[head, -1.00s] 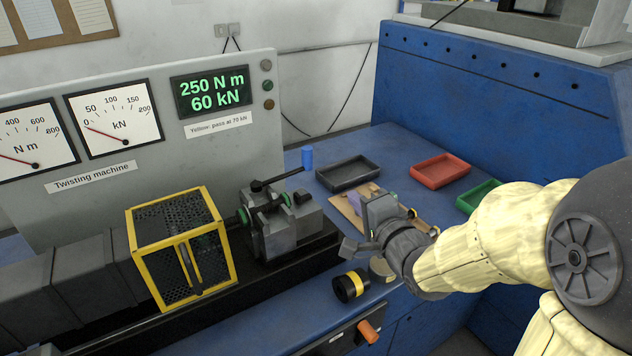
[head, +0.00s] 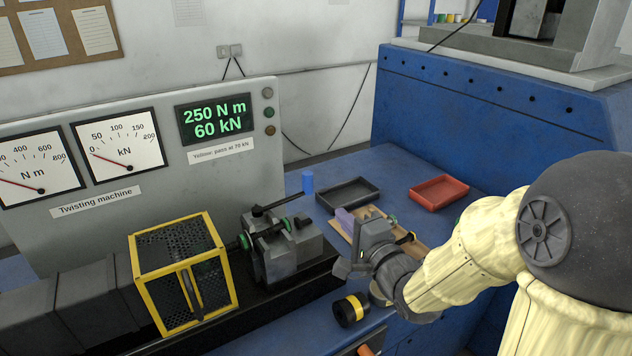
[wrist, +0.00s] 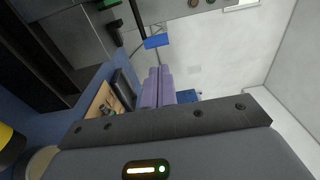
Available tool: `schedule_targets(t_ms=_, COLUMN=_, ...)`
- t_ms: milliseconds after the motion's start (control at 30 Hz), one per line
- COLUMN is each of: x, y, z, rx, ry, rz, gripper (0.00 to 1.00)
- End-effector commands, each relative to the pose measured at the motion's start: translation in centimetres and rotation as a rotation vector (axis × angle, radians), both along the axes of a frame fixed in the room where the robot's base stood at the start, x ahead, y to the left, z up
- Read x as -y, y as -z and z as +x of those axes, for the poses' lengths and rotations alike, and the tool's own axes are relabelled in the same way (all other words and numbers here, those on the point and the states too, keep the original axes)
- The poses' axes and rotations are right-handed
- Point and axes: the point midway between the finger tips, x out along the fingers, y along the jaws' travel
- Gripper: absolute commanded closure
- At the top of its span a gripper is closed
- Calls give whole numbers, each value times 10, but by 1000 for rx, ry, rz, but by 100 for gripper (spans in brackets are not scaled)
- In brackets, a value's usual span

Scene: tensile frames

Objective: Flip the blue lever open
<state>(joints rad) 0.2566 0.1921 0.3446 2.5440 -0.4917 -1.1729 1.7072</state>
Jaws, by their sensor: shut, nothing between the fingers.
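The lever is a black bar with a blue knob (head: 307,182) at its right end, reaching up and right from the grey chuck (head: 272,248) of the twisting machine. In the wrist view the blue knob (wrist: 156,41) is just beyond my fingertips, with the black bar running up and left from it. My gripper (head: 344,218) is to the right of and lower than the knob in the head view. Its purple fingers (wrist: 158,74) are shut together with nothing between them. They look apart from the knob, though the depth gap is hard to judge.
A yellow mesh guard (head: 180,270) stands left of the chuck. A black tray (head: 347,193) and a red tray (head: 438,191) lie on the blue bench behind my gripper. A black cylinder with a yellow band (head: 351,309) lies in front. A brown board (head: 372,213) lies beside my gripper.

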Motion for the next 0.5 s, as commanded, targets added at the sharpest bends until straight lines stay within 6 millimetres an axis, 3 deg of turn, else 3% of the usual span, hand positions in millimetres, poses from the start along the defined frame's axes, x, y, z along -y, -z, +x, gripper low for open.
schedule_targets(t_ms=500, x=-13, y=-5, z=20, rx=-3, ry=-2, rz=2, gripper=100)
